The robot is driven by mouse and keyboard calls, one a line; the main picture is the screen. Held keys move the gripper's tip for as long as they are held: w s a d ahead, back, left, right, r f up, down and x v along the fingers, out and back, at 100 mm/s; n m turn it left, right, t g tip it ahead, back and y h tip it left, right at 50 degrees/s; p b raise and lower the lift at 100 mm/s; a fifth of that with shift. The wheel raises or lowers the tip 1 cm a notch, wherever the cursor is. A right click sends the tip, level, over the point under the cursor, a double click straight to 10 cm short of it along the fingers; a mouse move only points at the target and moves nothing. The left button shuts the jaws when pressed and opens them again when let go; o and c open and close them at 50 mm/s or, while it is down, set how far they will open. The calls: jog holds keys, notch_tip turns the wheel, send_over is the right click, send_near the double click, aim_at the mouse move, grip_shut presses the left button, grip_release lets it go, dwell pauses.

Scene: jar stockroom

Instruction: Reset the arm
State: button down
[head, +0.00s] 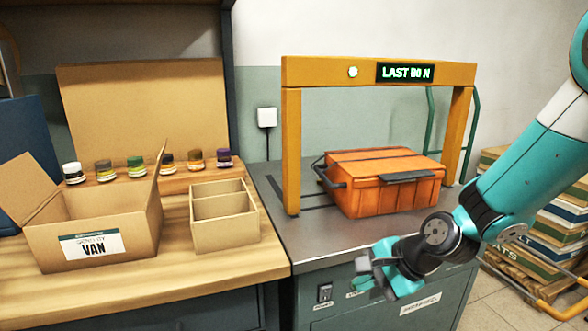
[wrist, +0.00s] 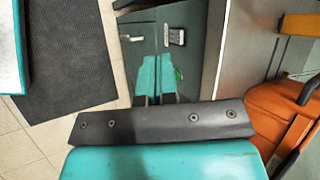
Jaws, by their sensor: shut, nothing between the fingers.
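My arm, teal and white, reaches in from the right in the head view. My gripper (head: 372,273) hangs in front of the grey counter's front edge, just below and left of the orange case. In the wrist view my gripper (wrist: 155,98) shows its fingers together, with nothing held. The wrist view looks down past the fingers at the dark green cabinet front and the floor.
Left are an open cardboard box (head: 120,225), a divided box (head: 225,235) and several small jars (head: 135,165). Stacked boxes (head: 545,240) stand right.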

jog(key=s+r+n+g+h, duration=0.1)
jog(key=s+r+n+g, duration=0.1)
jog(key=s+r+n, duration=0.65)
jog(key=s+r+n+g+h, duration=0.2)
jog(key=s+r+n, duration=0.3)
jog(key=s+n, duration=0.6)
notch_tip(320, 180, up, 14)
jog(key=s+d+m+p, duration=0.1)
jog(key=s+p, duration=0.2)
jog(key=p, duration=1.1)
jog(key=shift+f, duration=0.2)
